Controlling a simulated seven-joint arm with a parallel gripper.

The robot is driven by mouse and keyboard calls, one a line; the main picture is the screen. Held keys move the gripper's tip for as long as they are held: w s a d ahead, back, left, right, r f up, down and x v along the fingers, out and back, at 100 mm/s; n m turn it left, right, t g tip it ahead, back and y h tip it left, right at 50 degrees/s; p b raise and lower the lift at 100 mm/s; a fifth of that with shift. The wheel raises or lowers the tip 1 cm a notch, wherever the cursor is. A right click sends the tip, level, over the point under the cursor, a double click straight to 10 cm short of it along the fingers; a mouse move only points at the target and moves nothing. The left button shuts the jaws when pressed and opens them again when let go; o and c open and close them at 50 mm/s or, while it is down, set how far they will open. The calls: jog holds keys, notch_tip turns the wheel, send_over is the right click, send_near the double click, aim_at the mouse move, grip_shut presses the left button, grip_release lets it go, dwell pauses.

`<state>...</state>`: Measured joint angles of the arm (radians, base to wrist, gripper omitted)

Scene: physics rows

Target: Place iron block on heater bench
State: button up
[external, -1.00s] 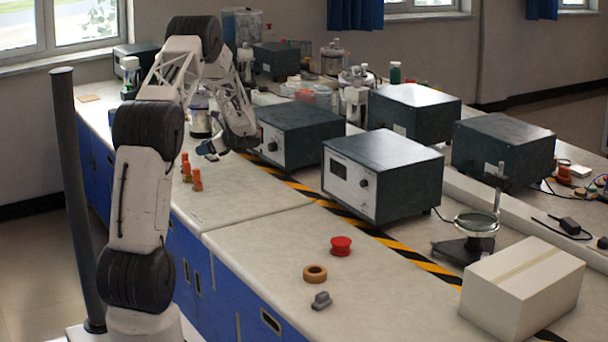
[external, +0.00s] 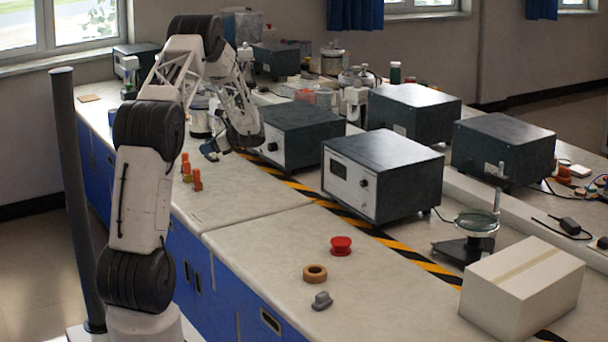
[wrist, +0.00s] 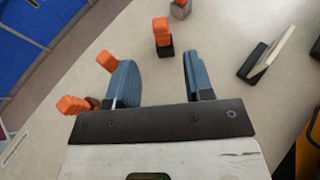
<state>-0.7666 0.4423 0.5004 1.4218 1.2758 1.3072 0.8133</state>
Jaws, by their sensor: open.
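My gripper (wrist: 158,80) is open and empty, its two blue-grey fingers apart above the bench; it also shows in the external view (external: 211,149). In the wrist view, an orange-topped block with a dark base (wrist: 163,50) stands ahead of the fingers. Another with a grey base (wrist: 180,11) is farther off at the top edge. Other orange pieces lie beside and partly behind the left finger (wrist: 76,105). I cannot tell which block is iron. Two orange-topped pieces (external: 197,180) stand near the bench edge in the external view. I cannot clearly identify the heater bench.
A pale plate on a black base (wrist: 268,57) stands right of the fingers in the wrist view. A dark instrument box (external: 300,135) stands close right of my gripper. A red knob (external: 341,245), a wooden ring (external: 314,273) and a carton (external: 523,287) are nearer the camera.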

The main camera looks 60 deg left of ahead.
jog(key=w+d+r+n+t+h, duration=0.1)
jog(key=w+d+r+t, duration=0.1)
jog(key=d+r, duration=0.6)
jog(key=w+d+r+n+t+h, duration=0.1)
jog(key=d+r, duration=0.4)
jog(key=d, duration=0.7)
jog(key=s+d+r+n+t, duration=0.1)
jog(key=d+r, duration=0.2)
jog(key=d, duration=0.4)
jog(key=s+d+r+n+t+h, duration=0.1)
jog(key=d+r, duration=0.1)
jog(key=d, duration=0.5)
jog(key=s+d+r+n+t, duration=0.1)
jog(key=d+r, duration=0.2)
jog(key=d, duration=0.4)
jog(key=s+d+r+n+t+h, duration=0.15)
jog(key=s+d, duration=0.35)
jog(key=d, duration=0.5)
jog(key=s+d+r+t+h, duration=0.2)
jog(key=s+d, duration=0.4)
jog(key=d, duration=0.5)
jog(key=s+d+f+n+t+h, duration=0.1)
jog(key=s+d+n+t+h, duration=0.1)
jog(key=s+d, duration=1.1)
jog(key=shift+s+d+f+t+h, duration=0.3)
jog(key=shift+s+d+t+h, duration=0.05)
jog(key=shift+s+h, duration=0.3)
